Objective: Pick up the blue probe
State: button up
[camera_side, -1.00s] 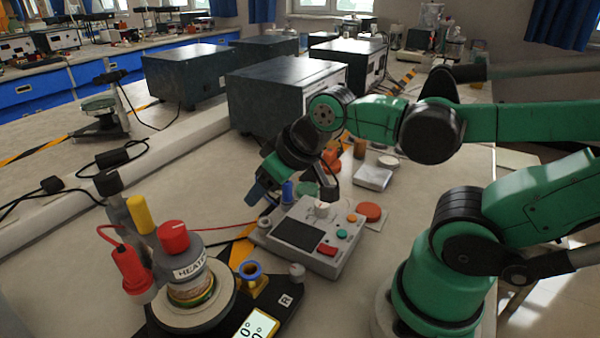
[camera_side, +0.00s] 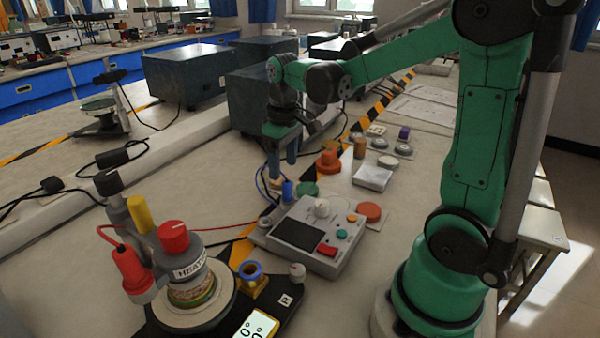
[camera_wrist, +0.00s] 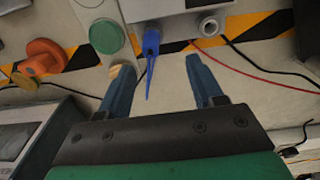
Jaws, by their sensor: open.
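My gripper (camera_side: 282,166) is open and points down, just behind and above the probe in the side view. In the wrist view both blue fingers of my gripper (camera_wrist: 160,66) are spread apart with nothing held. I cannot tell the exact gap between fingers and probe.
A green button (camera_wrist: 107,37) and an orange knob (camera_wrist: 43,57) stand left of the probe in the wrist view. A red cable (camera_wrist: 255,70) runs on the right. Dark equipment boxes (camera_side: 190,75) stand behind. A heater (camera_side: 190,275) stands at front left.

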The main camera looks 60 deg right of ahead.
aim_at(287, 181)
jog(key=shift+w+d+f+g, duration=0.1)
jog(key=shift+d+f+g, duration=0.2)
jog(key=shift+d+f, duration=0.25)
jog(key=shift+f, duration=2.65)
jog(key=shift+c, duration=0.3)
grip_shut()
